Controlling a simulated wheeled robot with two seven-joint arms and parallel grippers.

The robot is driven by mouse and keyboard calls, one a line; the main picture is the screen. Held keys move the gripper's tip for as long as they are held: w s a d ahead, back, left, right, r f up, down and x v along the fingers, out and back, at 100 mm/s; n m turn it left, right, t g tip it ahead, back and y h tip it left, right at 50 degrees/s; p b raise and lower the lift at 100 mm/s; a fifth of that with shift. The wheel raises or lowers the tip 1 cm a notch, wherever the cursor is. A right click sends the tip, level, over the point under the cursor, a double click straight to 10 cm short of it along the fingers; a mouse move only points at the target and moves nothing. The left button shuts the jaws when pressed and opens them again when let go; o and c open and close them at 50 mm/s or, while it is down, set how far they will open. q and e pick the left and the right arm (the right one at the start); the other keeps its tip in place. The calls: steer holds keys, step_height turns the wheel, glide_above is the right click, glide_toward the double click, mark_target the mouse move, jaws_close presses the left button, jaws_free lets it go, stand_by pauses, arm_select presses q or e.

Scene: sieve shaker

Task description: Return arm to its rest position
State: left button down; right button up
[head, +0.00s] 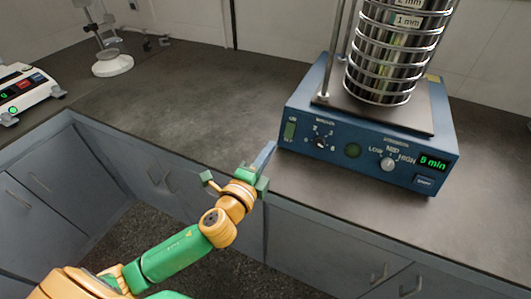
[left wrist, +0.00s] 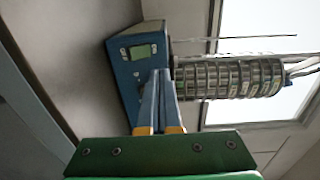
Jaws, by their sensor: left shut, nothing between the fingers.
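My left gripper (head: 268,152) is shut and empty in the head view, in front of the counter's front edge and close to the lower left corner of the sieve shaker (head: 300,150). In the left wrist view the shut fingers (left wrist: 159,78) point toward the blue shaker base (left wrist: 125,78). I cannot tell whether the fingertips touch it. The stack of metal sieves (head: 385,60) stands on the shaker; it also shows in the left wrist view (left wrist: 235,77). The shaker's display (head: 433,162) reads what looks like 8 or 9 min. My right gripper is not in view.
The dark countertop (head: 190,95) is clear left of the shaker. A white instrument (head: 25,90) sits at the far left, and a stand with a white round base (head: 112,65) is at the back left. Grey cabinets (head: 320,250) run below the counter edge.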

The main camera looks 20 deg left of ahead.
arm_select(q)
steer(key=shift+s+r, duration=0.3)
steer(key=shift+s, duration=0.6)
